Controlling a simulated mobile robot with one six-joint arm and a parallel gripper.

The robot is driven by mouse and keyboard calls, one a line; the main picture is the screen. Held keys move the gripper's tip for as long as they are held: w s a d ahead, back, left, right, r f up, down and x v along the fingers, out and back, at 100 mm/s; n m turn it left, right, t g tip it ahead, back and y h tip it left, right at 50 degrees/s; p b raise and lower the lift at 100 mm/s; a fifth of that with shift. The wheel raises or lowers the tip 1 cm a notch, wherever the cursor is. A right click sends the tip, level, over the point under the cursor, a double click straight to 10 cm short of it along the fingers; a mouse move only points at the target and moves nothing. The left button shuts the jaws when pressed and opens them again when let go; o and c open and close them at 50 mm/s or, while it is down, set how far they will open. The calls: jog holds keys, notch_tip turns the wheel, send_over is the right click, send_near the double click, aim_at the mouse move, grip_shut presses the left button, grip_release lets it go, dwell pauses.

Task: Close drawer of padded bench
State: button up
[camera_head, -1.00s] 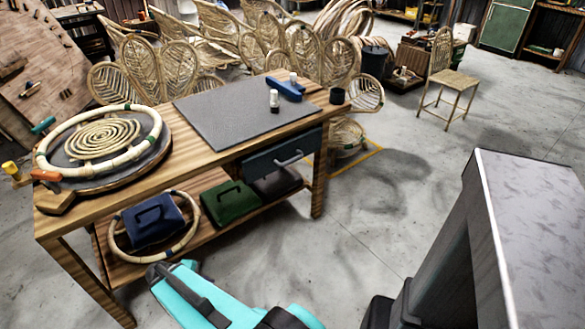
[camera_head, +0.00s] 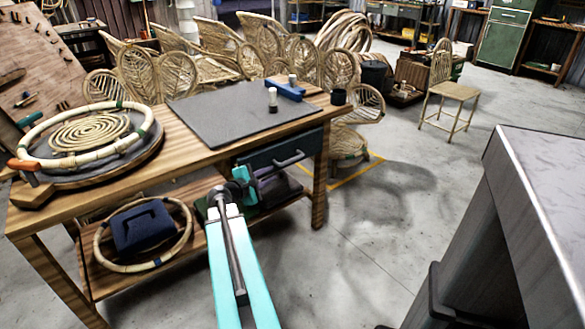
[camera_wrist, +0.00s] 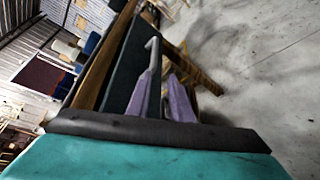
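The padded bench is a wooden worktable (camera_head: 180,164) with a grey pad (camera_head: 225,112) on top. Its dark blue drawer (camera_head: 262,158) sits under the top at the right end, with a grey bar handle (camera_head: 290,159). I cannot tell how far the drawer stands out. In the wrist view, the dark drawer front (camera_wrist: 124,72) and its handle (camera_wrist: 151,48) lie just beyond my gripper (camera_wrist: 161,74). Its purple fingers are apart, with nothing seen between them. In the head view, my gripper (camera_head: 266,184) is below and in front of the drawer, partly hidden by my arm.
A rattan ring and coil (camera_head: 90,132) lie on the bench's left side. A blue case (camera_head: 142,228) inside another ring rests on the lower shelf. A grey-topped table (camera_head: 555,185) stands close at the right. Open floor (camera_head: 350,250) lies between.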

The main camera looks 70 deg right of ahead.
aim_at(290, 161)
jog(key=shift+s+d+r+h, duration=0.3)
jog(key=shift+s+d+r, duration=0.5)
jog(key=shift+r, duration=0.1)
jog(key=shift+d+f, duration=0.1)
jog(key=shift+d, duration=0.05)
jog(key=shift+b+x, duration=0.75)
jog(key=shift+x, duration=5.95)
grip_shut()
